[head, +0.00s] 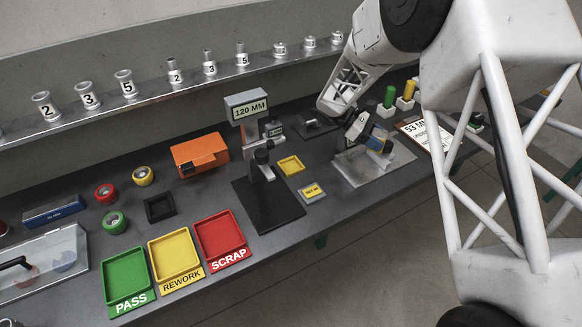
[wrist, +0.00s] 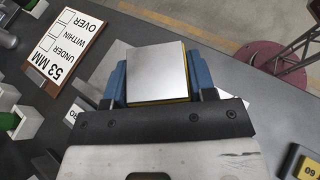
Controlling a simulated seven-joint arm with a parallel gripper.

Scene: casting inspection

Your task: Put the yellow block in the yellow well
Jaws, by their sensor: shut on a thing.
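My gripper (head: 381,146) is over a grey metal plate right of the bench's middle. In the wrist view its blue fingers (wrist: 157,85) are shut on the yellow block (wrist: 157,72), which shows a plain silver-grey face and a thin yellow edge. The block is hard to make out in the head view. The small yellow well (head: 291,166) lies on the bench to the left of my gripper and looks empty.
The gauge stand with the 120 MM sign (head: 246,106) stands left of the yellow well. A small yellow-labelled block (head: 312,191) lies in front of it. Green, yellow and red trays (head: 178,255) line the front edge. A 53 MM board (head: 427,134) lies right.

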